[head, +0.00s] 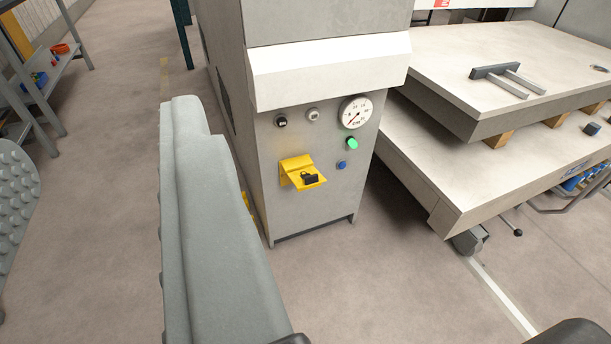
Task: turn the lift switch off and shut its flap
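A yellow flap piece (297,164) sits on the front of the grey cabinet (330,205), below the knobs. It juts out from the panel. A small black part (310,180) shows at its front lower edge; I cannot tell whether it is the switch or a lock, or its position. My gripper (100,130) is large in the left of the view, left of the yellow flap and apart from it. Its two grey fingers with studded pads stand wide apart, with only floor and background visible between them.
Above the flap are a black knob (281,121), a grey knob (312,115), a round gauge (356,112) and a green button (352,144). A blue button (341,165) is to its right. The machine table (470,175) juts out at right. Shelving (35,95) stands far left.

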